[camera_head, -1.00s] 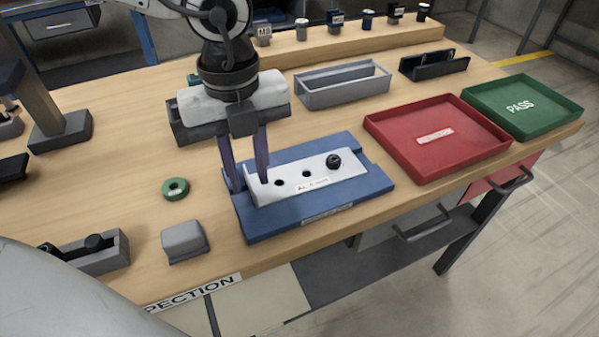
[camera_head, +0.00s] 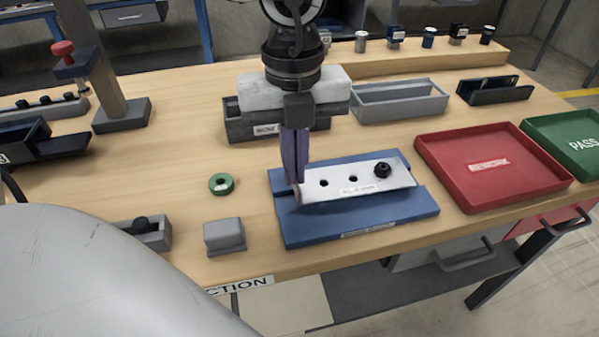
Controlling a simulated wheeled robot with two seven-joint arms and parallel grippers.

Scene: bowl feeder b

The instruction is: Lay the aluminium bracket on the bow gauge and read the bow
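The fingers hide part of the end. My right gripper is not in view.
A red tray (camera_head: 520,192) and a green PASS tray (camera_head: 545,122) stand at the right. A green ring (camera_head: 221,184) and a grey block (camera_head: 224,236) lie left of the gauge. Grey bins (camera_head: 405,108) stand behind. Bare table lies between the ring and the left-hand fixtures.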

